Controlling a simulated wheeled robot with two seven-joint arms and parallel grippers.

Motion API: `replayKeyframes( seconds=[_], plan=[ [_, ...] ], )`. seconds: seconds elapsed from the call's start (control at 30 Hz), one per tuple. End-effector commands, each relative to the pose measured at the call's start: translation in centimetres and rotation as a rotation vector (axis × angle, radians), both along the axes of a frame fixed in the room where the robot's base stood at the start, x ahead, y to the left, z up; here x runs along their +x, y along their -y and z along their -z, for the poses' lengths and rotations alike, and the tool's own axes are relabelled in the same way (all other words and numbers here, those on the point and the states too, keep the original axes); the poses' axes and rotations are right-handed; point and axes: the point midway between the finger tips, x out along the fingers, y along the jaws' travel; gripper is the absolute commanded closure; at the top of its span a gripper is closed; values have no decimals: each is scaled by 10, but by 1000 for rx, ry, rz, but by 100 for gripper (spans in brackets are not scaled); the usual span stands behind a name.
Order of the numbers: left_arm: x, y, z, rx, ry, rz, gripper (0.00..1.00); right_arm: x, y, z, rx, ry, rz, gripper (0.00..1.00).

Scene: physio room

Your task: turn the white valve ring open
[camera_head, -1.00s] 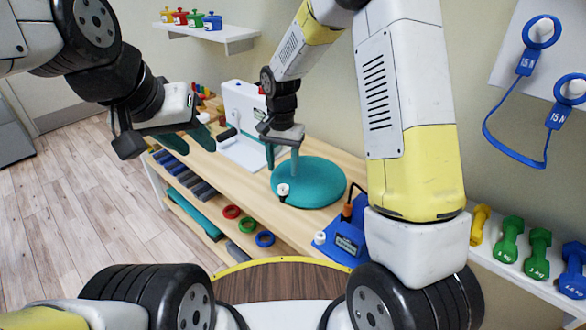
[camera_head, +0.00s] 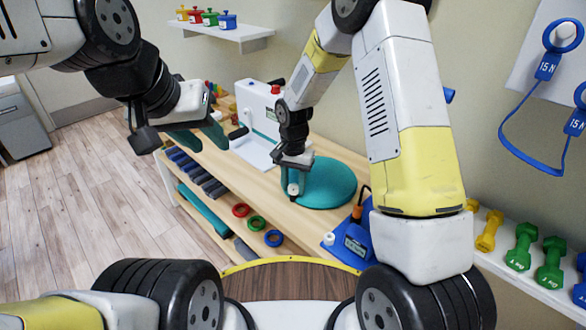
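The white valve ring (camera_head: 293,189) is small and sits at the near left edge of a round teal cushion (camera_head: 332,184) on the wooden bench. My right gripper (camera_head: 294,183) points down at it, with one teal finger on either side of the ring. Its fingers partly hide the ring, and I cannot tell whether they press on it. My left gripper (camera_head: 199,137) is open and empty, over the left part of the bench near the white upright panel.
A white stand with an upright panel (camera_head: 262,110) is behind the grippers. A blue device (camera_head: 352,240) with a white knob (camera_head: 328,239) stands at the bench's near right. Coloured rings (camera_head: 257,223) and rolls lie on the lower shelf. Dumbbells (camera_head: 520,247) are at right.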

Motion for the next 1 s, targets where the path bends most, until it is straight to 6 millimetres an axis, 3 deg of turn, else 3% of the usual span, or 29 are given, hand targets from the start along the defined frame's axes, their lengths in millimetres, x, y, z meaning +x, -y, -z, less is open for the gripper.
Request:
replayKeyframes(
  seconds=[0.03,0.17,0.33,0.63,0.93,0.97,1.0],
  plan=[
    [0,0,0,0,0,0,64,0,0,0,0,0,0,76],
    [0,0,0,0,0,0,64,0,0,0,0,0,0,100],
    [0,0,0,0,0,0,64,0,0,0,0,0,-28,100],
    [0,0,0,0,0,0,64,0,0,0,0,1,-260,100],
    [0,0,0,0,0,0,64,0,0,-1,0,1,-275,100],
    [0,0,0,0,0,0,64,0,0,-1,0,1,-274,66],
    [0,0,0,0,0,0,64,0,0,-1,0,1,-274,58]
  ],
)
